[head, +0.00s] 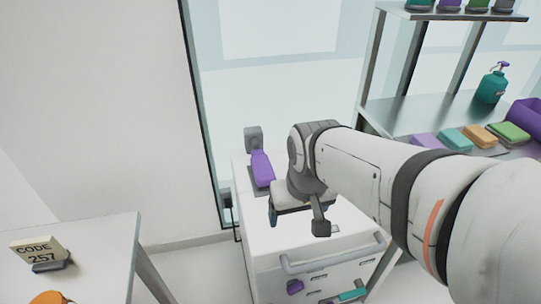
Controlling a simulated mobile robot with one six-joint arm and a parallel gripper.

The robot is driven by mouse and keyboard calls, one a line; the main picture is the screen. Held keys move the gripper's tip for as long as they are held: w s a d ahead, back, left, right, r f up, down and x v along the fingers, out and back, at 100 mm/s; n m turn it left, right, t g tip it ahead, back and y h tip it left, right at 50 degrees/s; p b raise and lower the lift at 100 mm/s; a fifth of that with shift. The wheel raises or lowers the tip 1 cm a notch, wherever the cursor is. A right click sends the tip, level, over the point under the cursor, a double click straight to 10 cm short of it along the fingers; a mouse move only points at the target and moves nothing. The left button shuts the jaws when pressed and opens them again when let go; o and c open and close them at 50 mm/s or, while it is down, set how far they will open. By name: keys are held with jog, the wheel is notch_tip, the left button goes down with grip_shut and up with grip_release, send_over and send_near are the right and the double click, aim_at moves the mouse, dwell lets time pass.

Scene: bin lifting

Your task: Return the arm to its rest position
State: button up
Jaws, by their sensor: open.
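My arm reaches in from the right side of the head view, over a white cart (262,235). My gripper (298,210) hangs at the arm's end above the cart top, pointing down. Its jaws are open, with one blue-tipped finger showing at the left. The wrist partly hides the jaws and the cart top below, and I see nothing held. A purple object (262,168) lies on the cart top, just left of the wrist and apart from it as far as I can tell.
A grey block (253,138) stands at the cart's back. A grey handle (330,258) runs along its front. A metal shelf (395,118) with sponges and a teal bottle (491,86) stands right. A table (105,250) with a code sign (38,250) stands left. Floor shows between table and cart.

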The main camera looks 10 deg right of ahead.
jog(key=shift+s, duration=0.3)
jog(key=p+v, duration=0.4)
jog(key=shift+w+r, duration=0.3)
jog(key=shift+r, duration=0.15)
dwell(0.4)
